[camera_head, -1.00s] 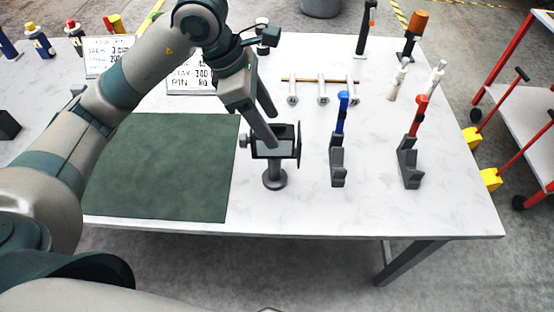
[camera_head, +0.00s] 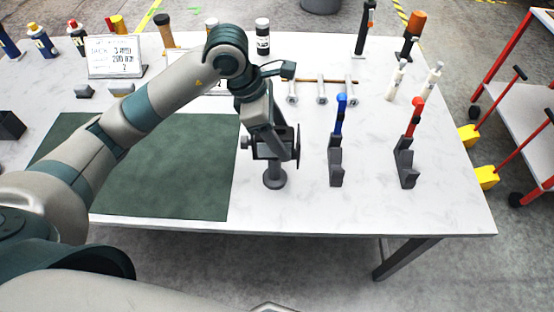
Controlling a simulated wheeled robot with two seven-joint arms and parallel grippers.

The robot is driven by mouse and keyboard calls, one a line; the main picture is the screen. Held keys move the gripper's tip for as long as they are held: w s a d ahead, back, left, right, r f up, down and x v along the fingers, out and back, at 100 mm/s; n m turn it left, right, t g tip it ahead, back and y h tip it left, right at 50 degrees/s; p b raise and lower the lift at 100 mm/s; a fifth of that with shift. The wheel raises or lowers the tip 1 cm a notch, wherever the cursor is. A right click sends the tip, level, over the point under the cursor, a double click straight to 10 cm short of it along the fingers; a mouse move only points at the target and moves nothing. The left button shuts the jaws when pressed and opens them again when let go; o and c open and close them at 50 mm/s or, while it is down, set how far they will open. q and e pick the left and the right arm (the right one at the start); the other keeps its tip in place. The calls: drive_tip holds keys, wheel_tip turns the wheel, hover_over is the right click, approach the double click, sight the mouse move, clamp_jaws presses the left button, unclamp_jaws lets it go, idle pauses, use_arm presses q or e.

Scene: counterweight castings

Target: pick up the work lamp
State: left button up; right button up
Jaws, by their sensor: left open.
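The work lamp (camera_head: 275,180) stands upright on the white table, right of the green mat. It has a dark boxy head on a short post with a round base. My left gripper (camera_head: 273,145) is at the lamp's head, pointing down, with its fingers open. The gripper covers part of the head, and I cannot tell whether the fingers touch it. My right gripper is not in view.
The green mat (camera_head: 170,175) is bare left of the lamp. A blue-handled tool (camera_head: 338,125) and a red-handled tool (camera_head: 412,125) stand in dark holders to the right. A rack with several bolts (camera_head: 321,92) lies behind. A sign (camera_head: 115,57) stands at the back left.

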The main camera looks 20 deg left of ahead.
use_arm(q)
drive_tip(key=shift+x, duration=0.95)
clamp_jaws()
